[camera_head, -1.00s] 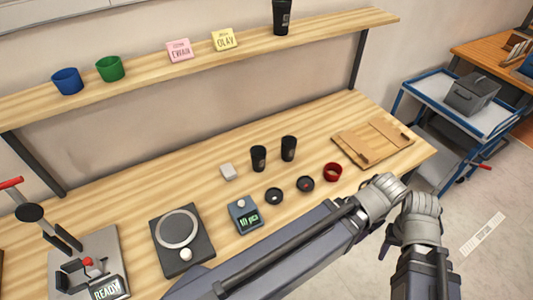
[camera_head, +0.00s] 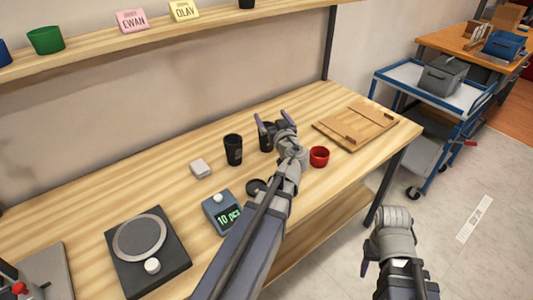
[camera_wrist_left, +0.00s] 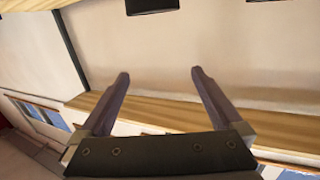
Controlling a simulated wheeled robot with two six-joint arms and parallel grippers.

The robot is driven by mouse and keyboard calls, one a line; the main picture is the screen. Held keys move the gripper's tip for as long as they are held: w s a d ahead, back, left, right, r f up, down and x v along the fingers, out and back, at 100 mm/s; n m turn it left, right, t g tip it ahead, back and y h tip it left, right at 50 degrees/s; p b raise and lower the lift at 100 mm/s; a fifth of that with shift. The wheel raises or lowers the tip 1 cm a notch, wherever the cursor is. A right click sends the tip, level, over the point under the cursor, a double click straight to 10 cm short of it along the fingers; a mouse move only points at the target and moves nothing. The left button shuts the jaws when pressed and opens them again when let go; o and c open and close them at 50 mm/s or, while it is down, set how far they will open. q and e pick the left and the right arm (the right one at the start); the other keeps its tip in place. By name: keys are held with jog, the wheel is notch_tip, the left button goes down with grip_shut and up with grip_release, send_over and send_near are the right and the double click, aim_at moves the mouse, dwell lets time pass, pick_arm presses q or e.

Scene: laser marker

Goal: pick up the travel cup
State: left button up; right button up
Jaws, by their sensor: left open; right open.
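A black travel cup (camera_head: 233,149) stands upright on the wooden workbench in the head view. A second black cup (camera_head: 265,138) stands to its right, partly hidden by my left gripper. My left gripper (camera_head: 271,119) is open at this second cup; whether it touches the cup cannot be told. A third dark cup (camera_head: 246,3) on the shelf is cut off by the top edge. In the left wrist view, the open fingers (camera_wrist_left: 160,88) have nothing between them, and a dark object (camera_wrist_left: 151,6) shows at the top. My right gripper (camera_head: 369,264) is open, low beyond the bench's front edge.
A red cup (camera_head: 319,156) and a wooden board (camera_head: 355,127) lie right of my left arm. A dark lid (camera_head: 256,187), a counter device (camera_head: 222,212), a white block (camera_head: 201,170) and a round-plate device (camera_head: 148,249) are on the bench. A blue cart (camera_head: 440,95) stands right.

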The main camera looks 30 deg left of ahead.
pick_arm(q)
jog(key=t, duration=0.1)
jog(key=b, duration=0.9)
send_near(265, 123)
jog(key=x, duration=0.2)
jog(key=shift+w+a+f, duration=0.2)
jog(key=shift+a, duration=0.1)
jog(key=shift+w+a+r+p, duration=0.15)
jog(key=shift+w+a, duration=0.25)
jog(key=shift+w, duration=0.05)
jog(key=shift+w+a+r+p, duration=0.15)
jog(key=shift+w+a+r, duration=0.05)
jog(key=shift+w+a, duration=0.25)
jog(key=shift+x, duration=2.6)
jog(key=shift+s, duration=0.1)
jog(key=c, duration=0.7)
notch_tip(265, 123, up, 10)
jog(key=p, duration=1)
